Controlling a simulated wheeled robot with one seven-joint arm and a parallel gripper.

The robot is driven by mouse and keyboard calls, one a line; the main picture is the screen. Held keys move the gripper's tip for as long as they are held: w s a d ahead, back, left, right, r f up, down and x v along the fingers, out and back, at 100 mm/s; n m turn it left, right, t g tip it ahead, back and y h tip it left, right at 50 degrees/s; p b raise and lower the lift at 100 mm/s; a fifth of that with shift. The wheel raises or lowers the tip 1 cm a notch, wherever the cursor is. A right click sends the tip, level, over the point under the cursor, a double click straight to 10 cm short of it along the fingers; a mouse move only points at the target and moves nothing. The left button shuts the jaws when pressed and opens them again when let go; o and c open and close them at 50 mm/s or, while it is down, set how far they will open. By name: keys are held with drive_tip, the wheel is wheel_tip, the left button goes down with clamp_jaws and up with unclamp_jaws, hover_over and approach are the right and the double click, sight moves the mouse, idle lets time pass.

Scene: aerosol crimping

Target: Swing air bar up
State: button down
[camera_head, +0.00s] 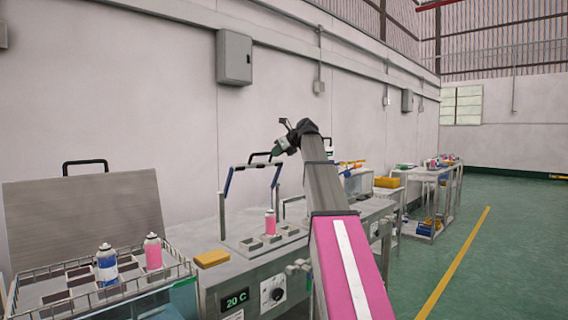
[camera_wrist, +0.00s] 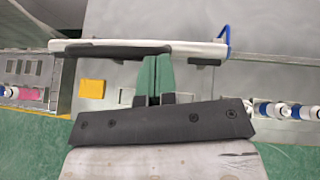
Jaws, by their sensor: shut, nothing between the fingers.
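The air bar (camera_head: 252,167) is a pale bar with blue side arms and a black handle, standing raised above the crimping bench. It also shows in the wrist view (camera_wrist: 190,44), running across the top with its black grip. My gripper (camera_head: 276,152) is at the bar's right end in the head view. In the wrist view its green fingers (camera_wrist: 154,66) are together and empty, with their tips by the underside of the bar's black grip. I cannot tell whether they touch it.
A pink can (camera_head: 270,223) stands on the bench under the bar. A yellow block (camera_head: 212,258) lies at the bench's left. A wire-sided crate (camera_head: 26,282) at the left holds cans, with a raised lid (camera_head: 85,215) behind. The wall (camera_head: 150,110) is close behind.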

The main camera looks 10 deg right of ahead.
drive_tip(key=w+a+r+g+h, duration=0.2)
drive_tip(key=w+a, duration=0.4)
drive_tip(key=w, duration=0.3)
drive_tip(key=shift+w+r+g, duration=0.4)
drive_tip(key=shift+r+g, duration=0.1)
drive_tip(key=shift+r, duration=0.1)
drive_tip(key=shift+d, duration=0.1)
